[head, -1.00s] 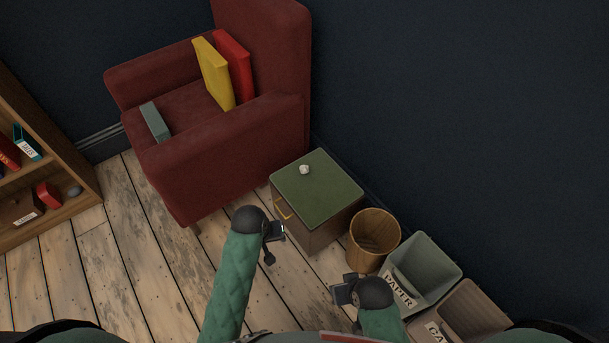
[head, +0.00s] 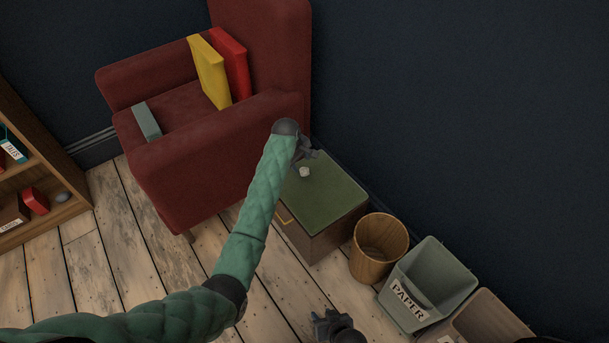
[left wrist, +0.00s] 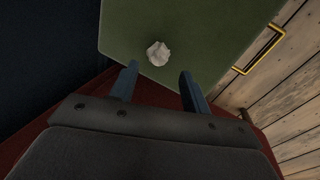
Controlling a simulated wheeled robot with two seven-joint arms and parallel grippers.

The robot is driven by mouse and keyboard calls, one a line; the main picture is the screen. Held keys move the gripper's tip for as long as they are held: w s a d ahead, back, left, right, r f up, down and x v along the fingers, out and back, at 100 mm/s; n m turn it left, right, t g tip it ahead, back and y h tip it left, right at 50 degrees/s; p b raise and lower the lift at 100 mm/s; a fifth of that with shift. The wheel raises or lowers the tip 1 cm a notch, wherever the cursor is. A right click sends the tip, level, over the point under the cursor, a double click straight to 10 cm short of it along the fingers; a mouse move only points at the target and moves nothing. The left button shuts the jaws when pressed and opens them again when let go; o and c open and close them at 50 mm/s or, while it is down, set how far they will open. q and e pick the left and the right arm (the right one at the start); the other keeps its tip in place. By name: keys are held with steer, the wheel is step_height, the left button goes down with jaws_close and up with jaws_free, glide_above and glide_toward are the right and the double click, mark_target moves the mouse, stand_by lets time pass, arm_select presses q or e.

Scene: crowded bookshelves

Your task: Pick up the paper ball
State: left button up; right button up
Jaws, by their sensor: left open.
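The paper ball (head: 305,172) is a small crumpled white lump on the green top of the low cabinet (head: 328,200). It also shows in the left wrist view (left wrist: 158,53), just beyond and between the two fingers. My left gripper (head: 309,154) is above the cabinet's far left part, close to the ball. In the left wrist view its fingers (left wrist: 158,85) are apart with nothing between them. My right gripper (head: 328,318) is low at the bottom edge, away from the ball; its jaw state is unclear.
A red armchair (head: 215,160) with a yellow book (head: 209,72), a red book (head: 232,62) and a grey-green one (head: 147,121) stands left of the cabinet. A wooden basket (head: 379,248) and a PAPER bin (head: 430,283) stand to its right. A dark wall is behind.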

mark_target(303, 169)
arm_select(q)
steer(key=shift+w+b+x, duration=0.1)
steer(key=shift+b+x, duration=0.15)
steer(key=shift+x, duration=1.7)
steer(key=shift+w+b+x, duration=0.15)
steer(key=shift+b+x, duration=0.1)
steer(key=shift+x, duration=1.75)
steer(key=shift+a, duration=0.15)
steer(key=c, duration=0.8)
